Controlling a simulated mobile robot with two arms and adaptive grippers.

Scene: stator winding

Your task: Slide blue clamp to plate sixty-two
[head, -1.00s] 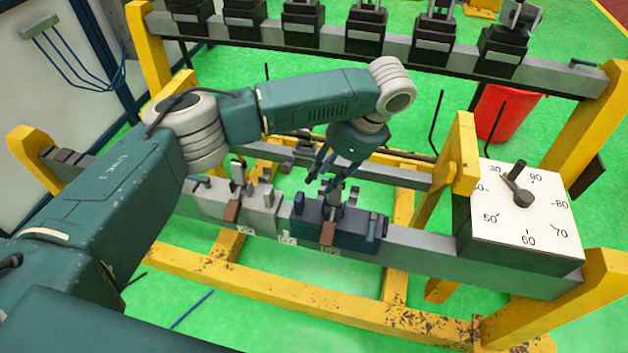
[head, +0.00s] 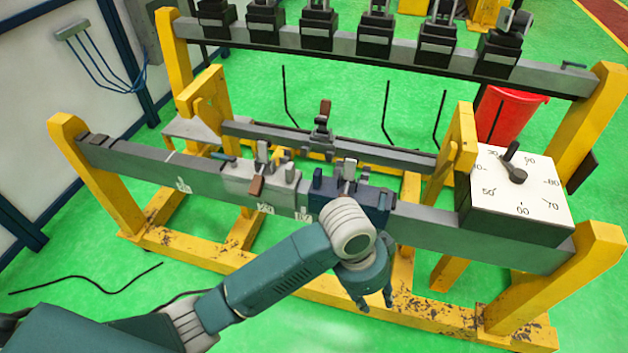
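The blue clamp (head: 374,197) sits on the front grey rail (head: 430,222), right of a light grey clamp (head: 283,183). Its brown-tipped lever (head: 350,170) points up. My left forearm and wrist hide the clamp's lower front. My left gripper (head: 375,304) hangs in front of the rail, below the clamp and apart from it. Its fingers are spread and empty. Small number plates show on the rail's front at the left (head: 183,185), under the grey clamp (head: 265,208) and between the clamps (head: 303,215); their numbers are too small to read surely. My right gripper is not in view.
A dial box (head: 520,195) stands at the rail's right end. A rear rail (head: 385,154) carries another clamp, and a high back rail (head: 390,57) holds several black clamps. The front rail is bare left of the grey clamp. A red bin (head: 510,115) stands behind.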

